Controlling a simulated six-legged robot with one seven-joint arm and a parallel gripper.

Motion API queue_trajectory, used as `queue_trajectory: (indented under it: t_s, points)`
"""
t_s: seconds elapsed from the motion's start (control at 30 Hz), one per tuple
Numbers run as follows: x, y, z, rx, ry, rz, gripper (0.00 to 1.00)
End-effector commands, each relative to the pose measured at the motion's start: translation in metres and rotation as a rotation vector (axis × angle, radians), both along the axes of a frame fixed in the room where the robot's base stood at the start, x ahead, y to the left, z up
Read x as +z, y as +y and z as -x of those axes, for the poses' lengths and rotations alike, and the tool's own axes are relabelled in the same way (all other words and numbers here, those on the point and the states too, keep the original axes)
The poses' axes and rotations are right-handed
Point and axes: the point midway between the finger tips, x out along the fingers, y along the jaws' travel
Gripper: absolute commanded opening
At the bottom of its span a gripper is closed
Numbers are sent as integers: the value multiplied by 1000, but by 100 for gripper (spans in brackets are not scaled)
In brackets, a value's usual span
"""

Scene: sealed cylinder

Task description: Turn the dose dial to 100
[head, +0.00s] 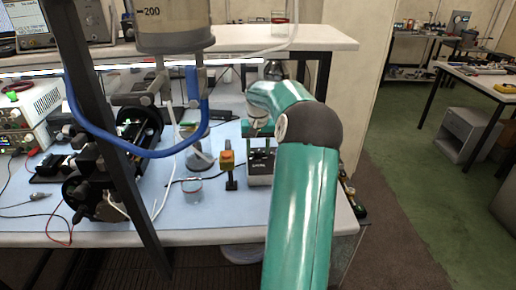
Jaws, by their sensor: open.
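Whether the fingertips touch the device is not clear. My teal arm hides the area to the right of and behind the device. A large clear cylinder (172,18) with a "200" mark and a grey base hangs at the upper left.
An orange-topped switch on a dark stand (229,165) is close left of the device. A small glass beaker (193,189), a conical flask (199,152) and a blue hose (150,153) are further left. A dark post (108,130) crosses the left side.

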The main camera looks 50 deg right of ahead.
Motion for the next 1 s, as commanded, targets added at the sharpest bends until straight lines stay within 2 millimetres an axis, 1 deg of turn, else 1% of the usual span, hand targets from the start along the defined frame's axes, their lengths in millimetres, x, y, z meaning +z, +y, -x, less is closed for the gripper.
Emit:
queue_trajectory:
  t_s: [0.07,0.1,0.17,0.2,0.3,0.67,0.87,1.0]
  points:
    - [0,0,0,0,0,0,47]
    - [0,0,0,0,0,0,39]
    - [0,0,0,0,0,0,27]
    - [0,0,0,0,0,0,19]
    - [0,0,0,0,0,0,2]
    - [1,0,0,44,-1,1,2]
    - [1,0,0,146,0,2,2]
    - [1,0,0,256,0,3,2]
